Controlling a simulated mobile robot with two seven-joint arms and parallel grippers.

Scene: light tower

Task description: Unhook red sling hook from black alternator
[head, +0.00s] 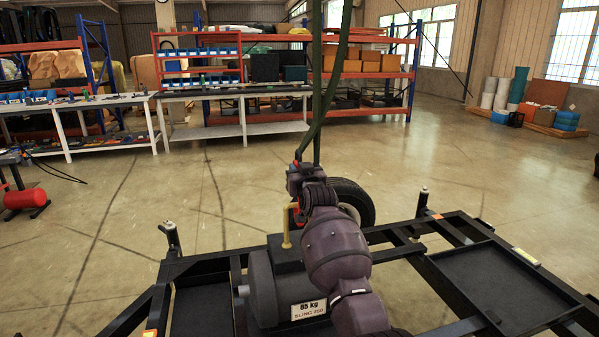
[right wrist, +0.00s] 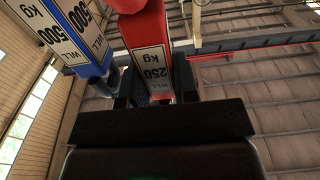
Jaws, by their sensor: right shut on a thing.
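The black alternator (head: 262,285) sits on the dark frame in the head view, with a plate reading 85 kg, SLING 250. A yellow bar (head: 288,228) rises from its top. My right arm reaches over it, and my right gripper (right wrist: 155,92) is shut on the red sling hook (right wrist: 142,25), labelled WLL 250 kg. In the head view only small red parts (head: 297,213) show beside the yellow bar; my wrist hides the rest. I cannot tell whether the hook is still around the bar. A blue hook (right wrist: 72,32), labelled 500 kg, hangs beside the red one. My left gripper is out of view.
Green slings (head: 318,100) hang from above to my right wrist. The black frame (head: 400,232) has upright posts and a tray (head: 505,285) at right. A tyre (head: 355,200) stands behind my arm. Open floor lies beyond, before benches (head: 235,90) and shelves.

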